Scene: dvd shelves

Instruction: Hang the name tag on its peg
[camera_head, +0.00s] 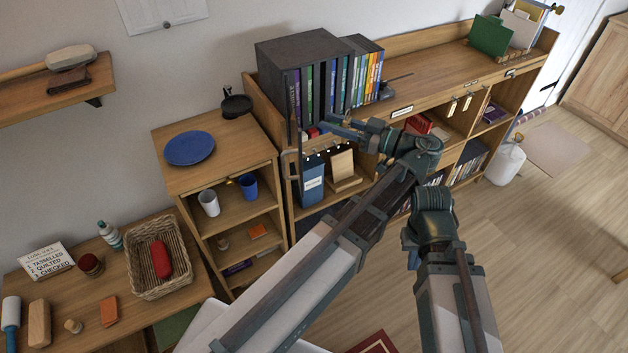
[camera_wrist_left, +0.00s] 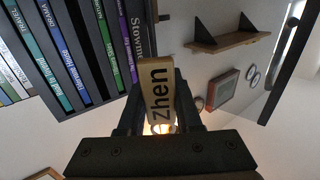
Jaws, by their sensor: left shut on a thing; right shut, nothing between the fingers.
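My left gripper (camera_head: 322,128) is shut on the name tag (camera_wrist_left: 158,92), a small tan tag with "zhen" in dark letters, upright between the fingers in the left wrist view. In the head view the gripper is in front of the left end of the long shelf, just below the row of books, and the tag cannot be made out. I cannot tell which peg belongs to the held tag. My right gripper (camera_head: 410,252) is low beside its own arm, shut and empty, mostly hidden.
The long wooden shelf (camera_head: 440,80) carries books (camera_head: 335,85) in a dark case close behind my left gripper. A blue box (camera_head: 312,182) stands in the compartment below it. A smaller shelf with a blue plate (camera_head: 189,148) stands left. Floor (camera_head: 530,230) is clear at right.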

